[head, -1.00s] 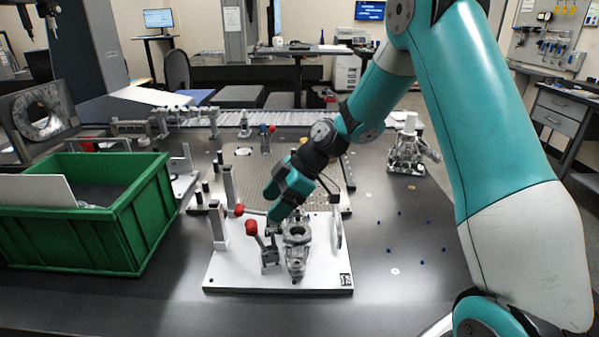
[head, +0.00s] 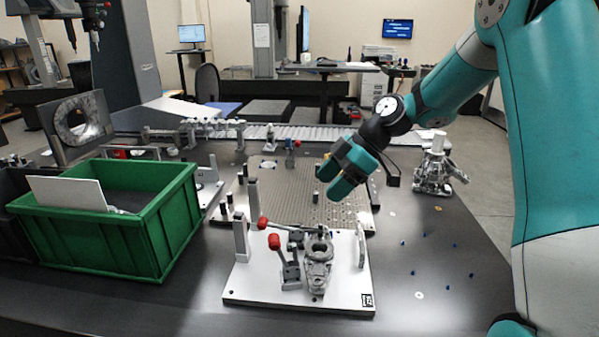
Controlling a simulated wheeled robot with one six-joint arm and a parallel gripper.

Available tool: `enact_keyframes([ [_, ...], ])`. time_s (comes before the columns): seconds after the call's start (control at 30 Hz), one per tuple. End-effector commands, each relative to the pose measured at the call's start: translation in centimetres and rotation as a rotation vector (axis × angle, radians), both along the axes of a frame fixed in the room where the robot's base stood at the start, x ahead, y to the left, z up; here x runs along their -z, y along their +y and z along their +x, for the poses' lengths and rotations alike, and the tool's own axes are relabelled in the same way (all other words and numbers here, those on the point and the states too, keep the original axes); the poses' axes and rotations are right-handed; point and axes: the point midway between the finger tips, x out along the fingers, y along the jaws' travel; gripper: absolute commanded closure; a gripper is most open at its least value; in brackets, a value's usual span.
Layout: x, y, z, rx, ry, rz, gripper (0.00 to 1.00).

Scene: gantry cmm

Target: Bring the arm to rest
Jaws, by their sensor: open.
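My arm reaches in from the right side of the head view. My gripper (head: 338,178) is teal, at the end of the dark wrist, and is held in the air over the perforated plate (head: 300,208). It is open, and I see nothing between its fingers. Below and in front of it, a grey metal part (head: 318,264) sits on the white fixture plate (head: 258,288). The gripper is apart from this part.
Red-tipped clamps (head: 275,242) and a grey post (head: 241,238) stand on the fixture plate. A green bin (head: 135,235) is at left. A metal casting (head: 434,175) stands at right, with small blue pins (head: 471,275) nearer. The dark table's front is clear.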

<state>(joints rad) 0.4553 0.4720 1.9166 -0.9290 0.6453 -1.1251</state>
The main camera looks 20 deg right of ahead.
Motion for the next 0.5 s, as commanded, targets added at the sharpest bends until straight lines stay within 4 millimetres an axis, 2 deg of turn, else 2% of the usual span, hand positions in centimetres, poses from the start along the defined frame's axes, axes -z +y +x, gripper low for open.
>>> enact_keyframes([
  [0.17, -0.3, 0.4, -0.2, 0.002, 0.006, -0.002, 0.3],
  [0.27, -1.8, 2.7, -1.4, 0.022, 0.053, -0.016, 0.3],
  [0.37, -4.3, 7.0, -4.5, 0.08, 0.153, -0.05, 0.3],
  [0.4, -5.4, 8.9, -6.5, 0.114, 0.203, -0.07, 0.3],
  [0.47, -6.8, 11.5, -9.7, 0.177, 0.276, -0.103, 0.3],
  [0.5, -7.5, 12.9, -12.0, 0.223, 0.321, -0.125, 0.3],
])
